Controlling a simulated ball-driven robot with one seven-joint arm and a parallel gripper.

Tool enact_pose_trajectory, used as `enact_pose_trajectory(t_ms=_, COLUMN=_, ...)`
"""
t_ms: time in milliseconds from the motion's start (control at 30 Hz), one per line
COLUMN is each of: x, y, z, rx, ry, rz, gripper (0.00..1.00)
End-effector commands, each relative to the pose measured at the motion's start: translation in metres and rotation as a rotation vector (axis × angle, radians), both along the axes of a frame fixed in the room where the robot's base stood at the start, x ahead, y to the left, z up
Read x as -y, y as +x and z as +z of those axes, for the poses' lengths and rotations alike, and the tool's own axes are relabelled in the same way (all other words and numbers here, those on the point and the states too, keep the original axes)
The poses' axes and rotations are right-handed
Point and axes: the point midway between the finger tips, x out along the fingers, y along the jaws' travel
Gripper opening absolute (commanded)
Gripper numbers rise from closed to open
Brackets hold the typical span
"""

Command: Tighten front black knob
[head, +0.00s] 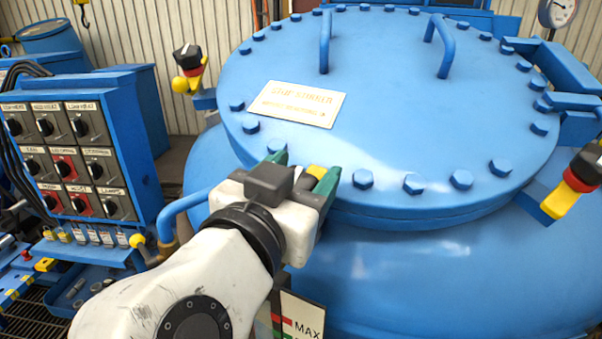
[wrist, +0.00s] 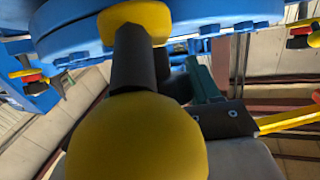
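My gripper (head: 300,170) is at the front edge of the blue furnace lid (head: 390,70). Its two green fingers stand apart, with a black part and a yellow part (head: 317,171) showing between them. In the wrist view a yellow ball (wrist: 140,140) fills the foreground. Behind it, the black shaft of the front knob (wrist: 128,58) runs to a yellow piece (wrist: 135,18) at the blue rim. One green finger (wrist: 203,82) shows right of the black shaft; the other finger is hidden. I cannot tell whether the fingers touch the knob.
Other black knobs with red and yellow parts stand at the lid's left (head: 187,56) and right (head: 588,166). A blue control panel (head: 72,150) is at the left. A blue pipe (head: 180,205) bends close to my arm. Bolts ring the lid.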

Motion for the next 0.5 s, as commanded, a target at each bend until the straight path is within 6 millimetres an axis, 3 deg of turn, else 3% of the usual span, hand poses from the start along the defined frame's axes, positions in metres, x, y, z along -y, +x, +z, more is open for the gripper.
enact_pose_trajectory(t_ms=300, x=-0.0001, y=-0.0002, z=0.0001, rx=0.000, ry=0.000, rz=0.000, gripper=0.30)
enact_pose_trajectory(t_ms=500, x=0.0001, y=0.0000, z=-0.0023, rx=0.001, ry=0.010, rz=-0.022, gripper=0.29)
